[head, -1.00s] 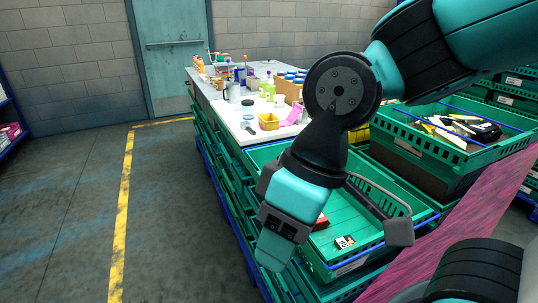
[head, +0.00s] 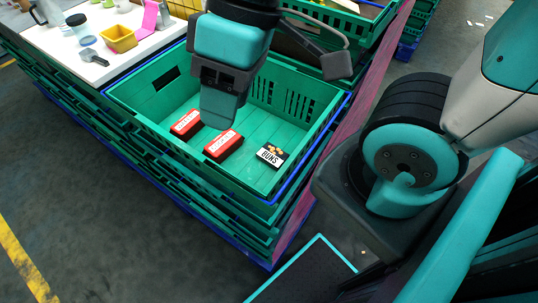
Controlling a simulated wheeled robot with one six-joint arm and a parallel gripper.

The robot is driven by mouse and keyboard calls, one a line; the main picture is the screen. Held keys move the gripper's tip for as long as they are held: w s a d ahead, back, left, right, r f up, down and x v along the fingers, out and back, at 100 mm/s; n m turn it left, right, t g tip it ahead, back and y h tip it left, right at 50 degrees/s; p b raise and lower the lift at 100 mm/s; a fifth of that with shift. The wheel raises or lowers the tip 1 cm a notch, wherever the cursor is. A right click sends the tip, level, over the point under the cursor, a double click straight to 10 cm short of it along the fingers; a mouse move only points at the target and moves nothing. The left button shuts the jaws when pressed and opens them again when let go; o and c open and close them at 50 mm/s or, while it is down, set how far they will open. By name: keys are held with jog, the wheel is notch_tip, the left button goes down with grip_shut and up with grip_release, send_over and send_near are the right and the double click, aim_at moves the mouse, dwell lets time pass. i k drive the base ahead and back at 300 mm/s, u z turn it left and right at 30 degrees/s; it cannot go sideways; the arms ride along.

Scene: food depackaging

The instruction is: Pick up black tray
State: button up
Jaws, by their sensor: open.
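A small black tray-like pack (head: 272,155) with a white "BUNS" label lies flat on the floor of a green crate (head: 143,119), towards its near right side. My gripper (head: 278,92) is above the crate with its jaws wide apart and nothing between them. The pack is below and in front of my gripper in the picture, apart from it and fully in view. The left finger hides part of the crate floor.
Two red boxes (head: 224,145) (head: 186,123) lie in the same crate, left of the black pack. A white worktop (head: 85,70) with a yellow tub (head: 119,38) adjoins the crate at upper left. Crate walls surround the packs.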

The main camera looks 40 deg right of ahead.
aim_at(273, 156)
jog(key=k, duration=1.3)
jog(key=z, duration=0.85)
jog(key=i, duration=1.3)
jog(key=u, duration=0.6)
